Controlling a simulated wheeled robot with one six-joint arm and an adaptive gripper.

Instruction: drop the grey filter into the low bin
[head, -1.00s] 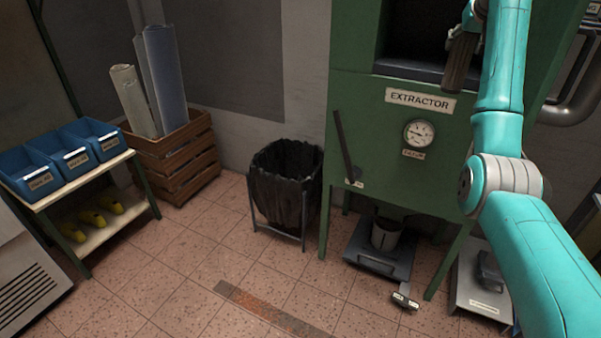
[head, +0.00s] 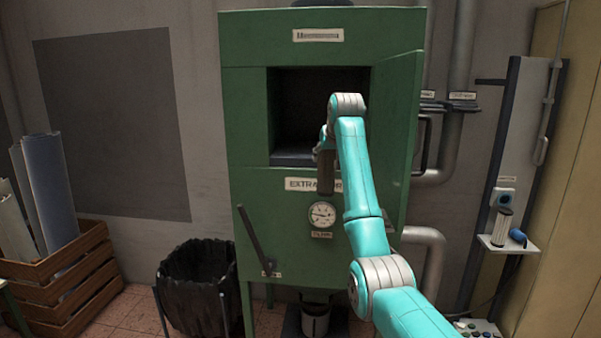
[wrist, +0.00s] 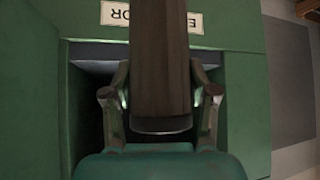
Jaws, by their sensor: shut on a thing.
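My gripper (wrist: 160,95) is shut on the filter (wrist: 160,50), a dark brown-grey cylinder, with one finger on each side. In the head view the filter (head: 325,175) hangs upright in front of the green extractor (head: 250,130), just below its open chamber, and covers part of the EXTRACTOR label. My gripper there is small and partly hidden by my arm. A low bin with a black liner (head: 195,290) stands on the floor left of the extractor, well below and left of the filter. Its open top shows.
The extractor's door (head: 398,150) stands open on the right. A lever (head: 255,238) and a gauge (head: 321,214) are on its front. A bucket (head: 315,318) is beneath it. A wooden crate with rolls (head: 70,285) is at left. A wall shelf (head: 508,245) holds a pale cartridge (head: 502,225).

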